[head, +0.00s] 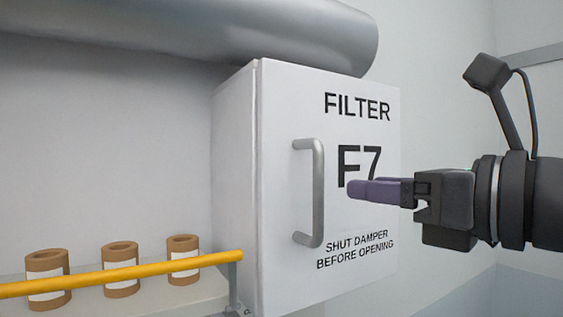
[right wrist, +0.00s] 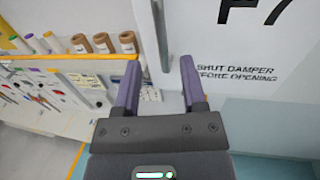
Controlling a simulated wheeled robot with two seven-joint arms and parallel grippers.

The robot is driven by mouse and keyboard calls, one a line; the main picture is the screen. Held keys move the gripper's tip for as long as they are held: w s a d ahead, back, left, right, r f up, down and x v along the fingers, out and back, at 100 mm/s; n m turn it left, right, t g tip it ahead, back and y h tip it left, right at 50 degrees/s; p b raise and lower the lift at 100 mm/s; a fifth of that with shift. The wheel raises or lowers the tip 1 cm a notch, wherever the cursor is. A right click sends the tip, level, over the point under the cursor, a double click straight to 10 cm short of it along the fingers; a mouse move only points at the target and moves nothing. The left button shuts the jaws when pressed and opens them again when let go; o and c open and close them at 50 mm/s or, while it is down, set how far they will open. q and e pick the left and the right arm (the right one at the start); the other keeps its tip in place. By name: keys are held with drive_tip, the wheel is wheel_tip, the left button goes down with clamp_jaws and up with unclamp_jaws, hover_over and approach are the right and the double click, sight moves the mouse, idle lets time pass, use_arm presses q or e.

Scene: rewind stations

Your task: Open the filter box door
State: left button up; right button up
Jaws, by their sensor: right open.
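The white filter box (head: 235,180) has a door (head: 285,270) lettered FILTER F7 and SHUT DAMPER BEFORE OPENING. The door looks shut. A grey vertical bar handle (head: 318,192) stands on the door's left side. My right gripper (head: 352,188) is in front of the door, to the right of the handle and apart from it in the head view. In the right wrist view the two purple fingers (right wrist: 160,75) are spread and empty, with the handle (right wrist: 162,40) showing beyond and between them. The door's lower lettering (right wrist: 236,73) shows to their right. My left gripper is not in view.
A thick grey duct (head: 200,35) runs above the box. A yellow rail (head: 130,273) runs in front of a shelf with several brown rolls (head: 120,255) at left. In the right wrist view, a board with tools (right wrist: 50,95) hangs below the shelf.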

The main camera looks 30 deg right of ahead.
sight(323, 184)
drive_tip(key=p+x, duration=0.3)
drive_tip(key=x, duration=0.4)
drive_tip(key=shift+w+a+r, duration=0.1)
drive_tip(key=shift+w+a, duration=0.05)
drive_tip(key=shift+w, duration=0.05)
drive_tip(key=shift+w+p, duration=0.3)
drive_tip(key=shift+w, duration=0.1)
drive_tip(key=shift+f, duration=0.25)
clamp_jaws()
idle(0.4)
